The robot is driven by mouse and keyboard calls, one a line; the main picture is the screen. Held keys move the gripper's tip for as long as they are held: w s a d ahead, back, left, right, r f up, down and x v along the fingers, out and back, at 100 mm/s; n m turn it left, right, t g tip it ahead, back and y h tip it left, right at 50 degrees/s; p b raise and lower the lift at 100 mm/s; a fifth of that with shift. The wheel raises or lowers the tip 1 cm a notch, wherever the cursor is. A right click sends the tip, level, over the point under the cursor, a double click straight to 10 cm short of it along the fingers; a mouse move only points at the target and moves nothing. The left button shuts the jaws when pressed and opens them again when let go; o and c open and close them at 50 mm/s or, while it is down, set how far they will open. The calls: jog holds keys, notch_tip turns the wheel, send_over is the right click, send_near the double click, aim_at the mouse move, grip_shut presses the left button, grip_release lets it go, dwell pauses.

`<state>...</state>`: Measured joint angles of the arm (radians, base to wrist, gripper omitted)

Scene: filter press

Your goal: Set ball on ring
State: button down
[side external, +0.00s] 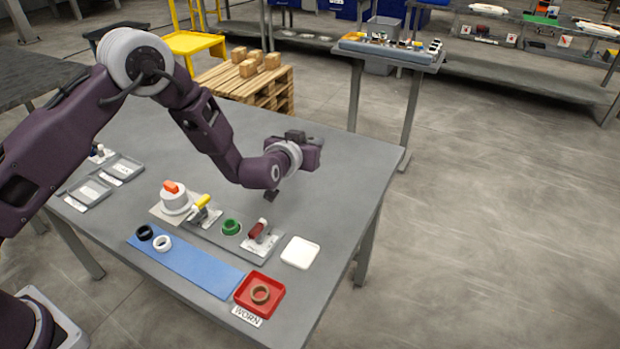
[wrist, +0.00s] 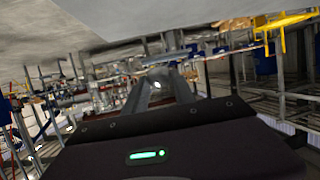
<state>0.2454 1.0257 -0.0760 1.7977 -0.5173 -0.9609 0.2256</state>
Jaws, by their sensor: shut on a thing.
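My gripper (side external: 271,195) hangs over the table, behind the green ring (side external: 231,227) and apart from it. In the wrist view its fingers (wrist: 160,85) come together around a small shiny thing, which looks like the ball (wrist: 157,86); its shape is hard to make out. The ball cannot be made out in the side view. The green ring lies on a grey plate between two clamps. A black ring (side external: 144,232) and a white ring (side external: 162,243) lie on the blue mat (side external: 205,271). A brown ring (side external: 260,294) lies in the red tray (side external: 243,292) labelled WORN.
A yellow-handled clamp (side external: 202,202) and a red-handled clamp (side external: 258,229) stand either side of the green ring. A white round block with an orange top (side external: 174,202) stands at left. A white square dish (side external: 300,252) lies at right.

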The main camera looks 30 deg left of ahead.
jog(key=a+m+h, duration=0.3)
jog(key=a, duration=0.1)
jog(key=m+g+h, duration=0.4)
jog(key=m+h, duration=0.4)
jog(key=h, duration=0.1)
send_over(224, 225)
notch_tip(224, 225, down, 4)
jog(key=shift+f, duration=4.95)
jog(key=shift+s+d+f, duration=0.1)
jog(key=shift+f, duration=0.15)
jog(key=c, duration=0.9)
grip_release()
jog(key=shift+c, duration=0.2)
jog(key=shift+n, duration=0.3)
notch_tip(224, 225, up, 8)
jog(key=shift+f, duration=0.25)
